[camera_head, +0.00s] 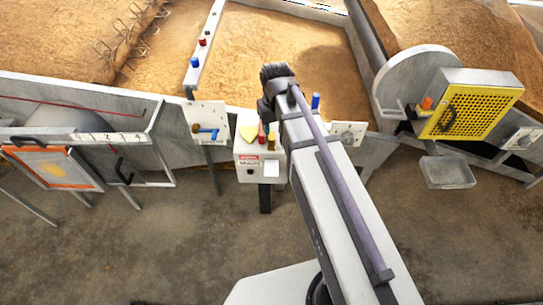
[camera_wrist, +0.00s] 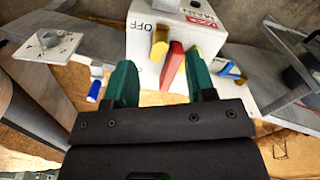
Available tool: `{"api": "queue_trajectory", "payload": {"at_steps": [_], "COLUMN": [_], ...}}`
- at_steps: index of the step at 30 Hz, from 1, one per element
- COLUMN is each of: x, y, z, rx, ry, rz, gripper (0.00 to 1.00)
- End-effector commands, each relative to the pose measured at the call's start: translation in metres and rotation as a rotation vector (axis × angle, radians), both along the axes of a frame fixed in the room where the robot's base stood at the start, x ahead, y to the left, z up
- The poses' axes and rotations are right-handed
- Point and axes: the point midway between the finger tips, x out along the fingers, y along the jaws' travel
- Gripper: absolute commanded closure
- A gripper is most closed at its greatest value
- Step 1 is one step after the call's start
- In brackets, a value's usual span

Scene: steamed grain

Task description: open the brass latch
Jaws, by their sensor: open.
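A white control box (camera_head: 247,172) carries a small brass latch (camera_head: 271,139) on its upper right in the head view. The latch also shows in the wrist view (camera_wrist: 160,42), as a short golden piece beside the word OFF. Close to it are a red lever (camera_wrist: 172,65) and a yellow lever (camera_wrist: 193,68). My gripper (camera_wrist: 160,68) is open, its green fingers spread in front of the levers. The latch and red lever appear between the fingers; I cannot tell the depth gap. The fingers are not clearly visible in the head view.
A plate with a blue handle (camera_head: 209,130) stands left of the box. A blue peg (camera_head: 315,101) and a plate with a knob (camera_head: 348,133) are on the right. A yellow grille (camera_head: 478,108) and a metal tray (camera_head: 447,172) are further right. Grain fills the bed behind.

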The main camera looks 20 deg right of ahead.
Motion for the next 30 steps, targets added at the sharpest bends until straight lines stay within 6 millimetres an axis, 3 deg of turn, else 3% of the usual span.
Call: {"api": "queue_trajectory", "payload": {"at_steps": [1,2,4,10,24,30], "x": [0.039,0.053,0.048,0.044,0.044,0.044], "y": [-0.001,-0.001,-0.001,-0.001,-0.001,-0.001], "z": [-0.027,-0.025,-0.012,-0.020,-0.116,-0.121], "rx": [0.000,0.001,0.001,0.001,0.001,0.001], "ry": [0.000,0.000,0.000,0.000,0.000,0.000], "rz": [0.061,0.109,0.181,0.195,0.192,0.192], "gripper": [0.49,0.49,0.49,0.49,0.49,0.49]}}
